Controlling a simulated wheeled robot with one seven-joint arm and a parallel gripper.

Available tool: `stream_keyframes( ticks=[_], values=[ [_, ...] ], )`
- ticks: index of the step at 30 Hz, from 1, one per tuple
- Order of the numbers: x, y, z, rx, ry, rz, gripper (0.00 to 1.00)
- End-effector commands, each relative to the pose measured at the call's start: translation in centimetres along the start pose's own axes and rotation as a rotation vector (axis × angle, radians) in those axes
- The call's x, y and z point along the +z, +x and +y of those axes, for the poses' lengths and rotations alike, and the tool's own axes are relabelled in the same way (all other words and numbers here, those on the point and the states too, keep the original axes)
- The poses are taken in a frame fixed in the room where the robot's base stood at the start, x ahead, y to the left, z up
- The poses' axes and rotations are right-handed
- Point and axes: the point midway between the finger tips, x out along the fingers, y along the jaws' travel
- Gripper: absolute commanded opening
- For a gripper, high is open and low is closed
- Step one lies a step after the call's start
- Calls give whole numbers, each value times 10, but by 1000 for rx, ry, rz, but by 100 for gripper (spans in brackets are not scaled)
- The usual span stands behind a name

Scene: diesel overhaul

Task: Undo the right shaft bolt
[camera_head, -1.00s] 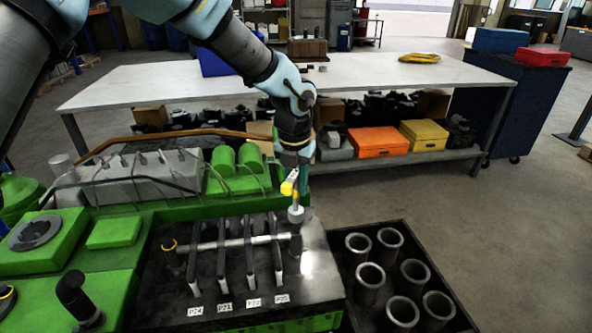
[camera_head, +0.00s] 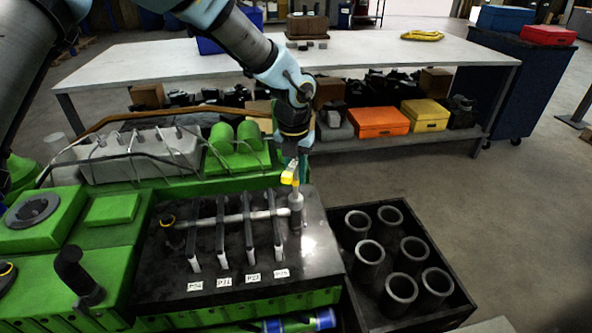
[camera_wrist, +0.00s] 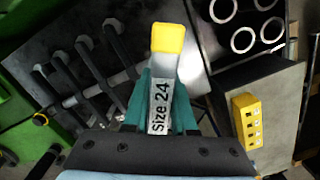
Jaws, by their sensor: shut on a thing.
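My gripper (camera_head: 298,160) is shut on a yellow-and-grey tool (camera_head: 290,177), which points down from the jaws. In the wrist view the tool's label (camera_wrist: 160,105) reads "Size 24", between the green fingers (camera_wrist: 163,88). The tool's grey lower end (camera_head: 296,198) is at the right end of the light shaft (camera_head: 232,217), over the spot of the right shaft bolt. The bolt itself is hidden, and I cannot tell whether the tool is seated on it. A yellow ring (camera_head: 168,220) marks the shaft's left end.
Several dark rocker arms (camera_head: 249,232) with labels below cross the shaft on the black engine block. A black tray (camera_head: 455,290) with several metal cylinder sleeves stands to the right. Green engine parts (camera_head: 113,209) lie left. A white workbench (camera_head: 400,70) is behind.

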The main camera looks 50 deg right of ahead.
Motion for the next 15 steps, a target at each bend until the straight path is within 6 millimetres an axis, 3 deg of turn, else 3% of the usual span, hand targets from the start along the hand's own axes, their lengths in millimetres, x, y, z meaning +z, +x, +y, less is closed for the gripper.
stream_keyframes(
  ticks=[5, 15],
  values=[
    [0, 2, 0, 4, -33, -2, 0],
    [-1, 2, 0, 50, -527, -3, 0]
  ],
)
